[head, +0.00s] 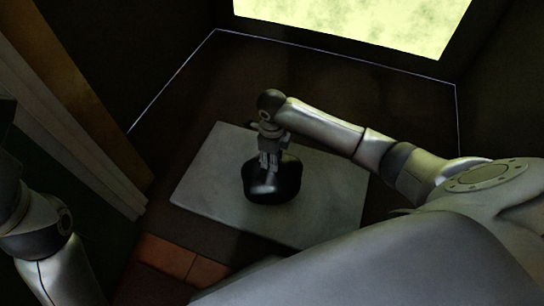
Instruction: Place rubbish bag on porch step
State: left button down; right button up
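The black rubbish bag (272,186) is on, or just above, the pale grey porch step (330,210), near its middle. Its lower outline lies against the slab, and I cannot tell whether it bears on it. My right gripper (270,162) points down at the top of the bag, with its fingers at the bag's neck. The fingertips merge with the dark bag, so their grip is hard to make out. My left arm shows at the lower left edge, but its gripper is out of view.
Dark floor surrounds the slab, with a thin pale line (340,58) along its far edge. Reddish brick tiles (178,257) lie at the front left. A wooden post or frame (95,100) stands at the left. A bright window (350,20) is at the back.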

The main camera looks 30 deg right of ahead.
jog(key=o, duration=0.4)
